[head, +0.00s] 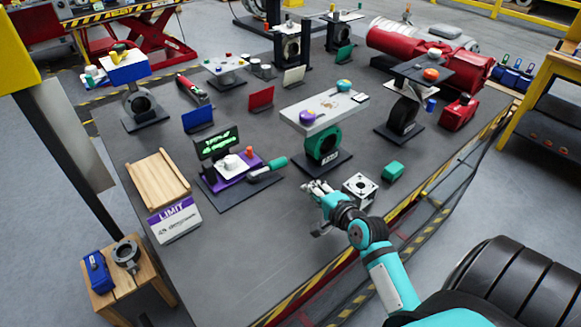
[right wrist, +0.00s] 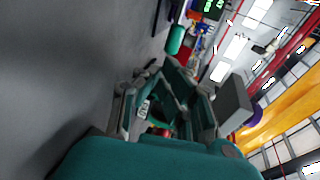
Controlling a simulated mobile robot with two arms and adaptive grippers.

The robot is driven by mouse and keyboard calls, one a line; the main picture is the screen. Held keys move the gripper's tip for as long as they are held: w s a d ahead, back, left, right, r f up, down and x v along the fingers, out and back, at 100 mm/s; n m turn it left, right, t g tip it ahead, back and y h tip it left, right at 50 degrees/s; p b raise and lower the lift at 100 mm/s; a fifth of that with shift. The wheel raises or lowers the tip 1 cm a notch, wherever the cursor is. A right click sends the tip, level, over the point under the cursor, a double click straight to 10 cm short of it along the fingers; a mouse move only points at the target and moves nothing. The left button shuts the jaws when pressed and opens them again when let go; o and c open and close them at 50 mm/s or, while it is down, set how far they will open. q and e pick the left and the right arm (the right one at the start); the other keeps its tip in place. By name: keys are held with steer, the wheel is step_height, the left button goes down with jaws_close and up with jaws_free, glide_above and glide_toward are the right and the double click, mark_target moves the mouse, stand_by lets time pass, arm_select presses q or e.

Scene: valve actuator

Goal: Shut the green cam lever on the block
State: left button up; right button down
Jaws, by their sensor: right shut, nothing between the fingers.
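The green cam lever (head: 269,167) sticks out to the right from the block (head: 230,172), which has a purple base and a white top, on a dark plate. Its handle is green with a dark part near the block. My right gripper (head: 312,187) is shut and empty, to the right of and nearer than the lever's end, apart from it. In the right wrist view, a green handle that looks like the lever (right wrist: 175,40) shows beyond the fingers. My left gripper is not in view.
A green valve (head: 323,147) under a grey plate stands just beyond my right gripper. A LIMIT sign (head: 174,220) stands at left. The near tabletop is clear.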

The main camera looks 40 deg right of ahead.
mark_target(266, 169)
steer(key=x, duration=0.4)
steer(key=r+p+x, duration=0.1)
steer(key=x, duration=0.6)
steer(key=shift+w+d+p, duration=0.1)
steer(key=shift+w+p, duration=0.25)
steer(key=shift+w, duration=0.25)
steer(key=shift+w+d+r, duration=0.1)
steer(key=shift+w+d, duration=0.1)
steer(key=shift+w, duration=0.25)
steer(key=shift+w+d, duration=0.2)
steer(key=shift+w, duration=0.25)
steer(key=shift+s, duration=0.15)
